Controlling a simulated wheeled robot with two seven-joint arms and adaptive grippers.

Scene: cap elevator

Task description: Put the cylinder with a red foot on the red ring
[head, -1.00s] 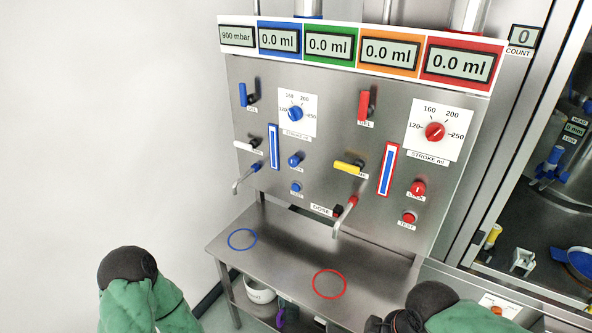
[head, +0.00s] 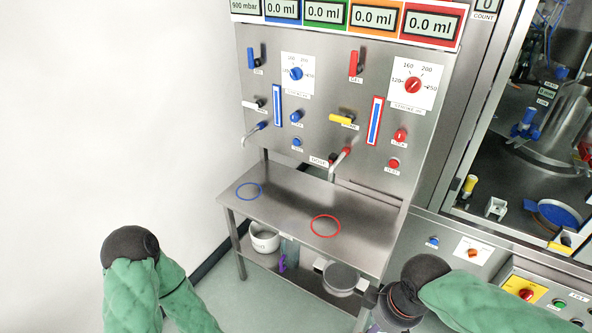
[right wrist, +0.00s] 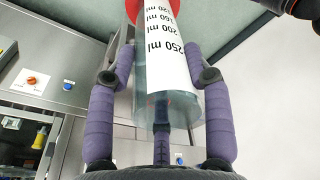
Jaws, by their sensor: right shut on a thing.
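The red ring (head: 325,237) is a flat outline on the steel bench, and nothing stands on it. The clear cylinder (right wrist: 172,48) with printed ml marks shows in the right wrist view. Its red foot (right wrist: 133,10) is at the top edge there, partly cut off. My right gripper (right wrist: 158,60) is shut on the cylinder, with a purple finger along each side. In the head view my right arm reaches down to the bottom edge, right of the bench, and the cylinder is not clearly visible there. My left gripper is out of view; only its arm shows.
The steel bench (head: 285,200) has a clear top with a blue ring (head: 249,199) at its left. A red-handled spout (head: 341,158) hangs above the back of the bench near the red ring. A lower shelf holds a white pot (head: 264,240) and a round pan (head: 341,279).

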